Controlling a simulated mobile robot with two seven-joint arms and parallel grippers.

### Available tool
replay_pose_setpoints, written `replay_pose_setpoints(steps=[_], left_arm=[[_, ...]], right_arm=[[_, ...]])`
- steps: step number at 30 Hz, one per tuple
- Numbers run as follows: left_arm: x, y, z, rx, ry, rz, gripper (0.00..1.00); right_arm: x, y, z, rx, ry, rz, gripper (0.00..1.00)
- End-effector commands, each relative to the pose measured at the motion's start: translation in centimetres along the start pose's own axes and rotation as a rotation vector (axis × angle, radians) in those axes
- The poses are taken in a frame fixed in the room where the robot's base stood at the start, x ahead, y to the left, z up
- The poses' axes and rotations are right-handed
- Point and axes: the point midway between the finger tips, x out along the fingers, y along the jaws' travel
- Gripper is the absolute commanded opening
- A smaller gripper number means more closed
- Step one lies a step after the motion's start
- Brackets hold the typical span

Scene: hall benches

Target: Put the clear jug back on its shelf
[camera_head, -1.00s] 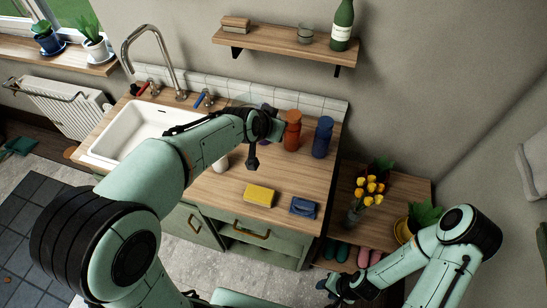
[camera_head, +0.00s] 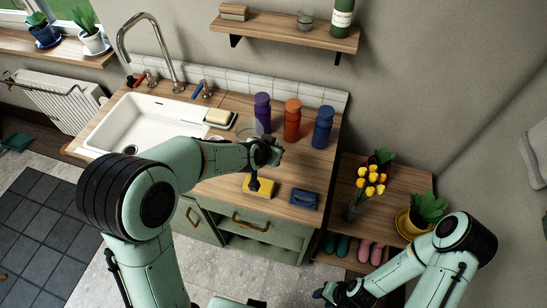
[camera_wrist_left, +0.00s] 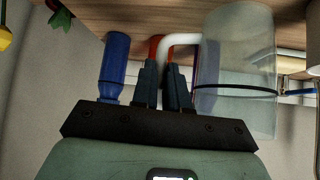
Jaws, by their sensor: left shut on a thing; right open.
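The clear jug (camera_wrist_left: 235,85) shows large in the left wrist view, with a pale handle (camera_wrist_left: 182,39). My left gripper (camera_wrist_left: 163,80) is shut on that handle. In the head view the jug (camera_head: 249,127) is a faint see-through shape above the counter, beside my left gripper (camera_head: 270,151), and my arm partly hides it. The wooden wall shelf (camera_head: 270,34) is above and behind the counter. My right gripper (camera_head: 333,291) is open and low at the bottom of the head view, away from the jug.
The shelf bears a wooden block (camera_head: 233,12), a small glass (camera_head: 305,18) and a green bottle (camera_head: 342,18). Purple (camera_head: 262,112), orange (camera_head: 292,120) and blue (camera_head: 323,127) bottles stand on the counter (camera_head: 316,170). A yellow sponge (camera_head: 262,189) and blue cloth (camera_head: 304,199) lie in front.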

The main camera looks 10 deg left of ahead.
Motion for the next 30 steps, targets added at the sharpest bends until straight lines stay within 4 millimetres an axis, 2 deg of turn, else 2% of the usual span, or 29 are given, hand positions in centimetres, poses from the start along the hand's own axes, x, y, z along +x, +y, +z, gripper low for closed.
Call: replay_pose_setpoints(steps=[6, 20, 21, 23, 30], left_arm=[[2.3, -0.1, 2.2, -0.001, -0.002, -0.003, 0.00], [2.8, -0.1, 2.5, 0.000, 0.003, -0.002, 0.00], [2.7, -0.1, 2.5, -0.001, 0.002, -0.001, 0.23], [2.7, -0.1, 2.4, -0.001, 0.002, -0.001, 0.39], [2.7, -0.1, 2.4, -0.001, 0.002, -0.002, 0.39]], right_arm=[[1.9, 1.0, 1.0, 0.004, -0.013, 0.005, 0.45], [2.3, 1.2, 1.2, 0.005, -0.016, 0.006, 0.45], [2.2, 1.2, 1.1, 0.005, -0.015, 0.005, 0.45], [2.2, 1.2, 1.1, 0.005, -0.015, 0.005, 0.45], [2.2, 1.2, 1.1, 0.005, -0.015, 0.005, 0.45]])
